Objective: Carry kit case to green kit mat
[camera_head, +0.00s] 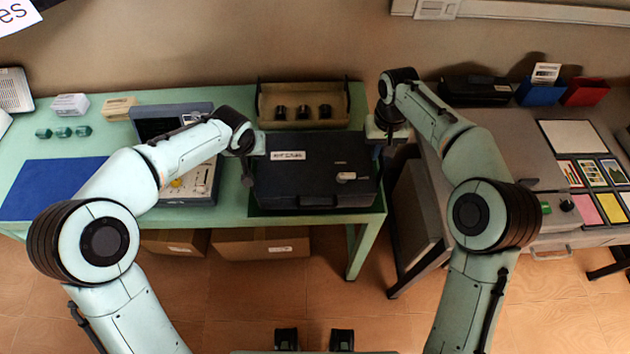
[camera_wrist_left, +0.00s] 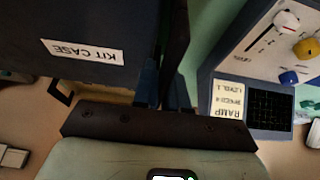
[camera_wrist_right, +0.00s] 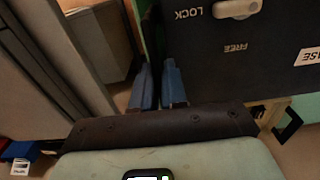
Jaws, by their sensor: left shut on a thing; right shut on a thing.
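The dark kit case (camera_head: 315,172), with a white label and a pale latch on its lid, is level near the right end of the green table. A dark green mat (camera_head: 268,212) shows as a strip along its front edge; the case hides the rest. I cannot tell whether the case touches the mat. My left gripper (camera_wrist_left: 165,88) is shut at the case's left side and my right gripper (camera_wrist_right: 158,88) is shut at its right side. The label "KIT CASE" (camera_wrist_left: 82,52) shows in the left wrist view, the LOCK and FREE marks in the right.
A brown tray (camera_head: 262,104) with dark parts stands behind the case. A control panel (camera_head: 195,180) is close on the left, a blue mat (camera_head: 50,188) farther left. A grey bench (camera_head: 490,150) stands right, across a gap. Cardboard boxes (camera_head: 260,243) are under the table.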

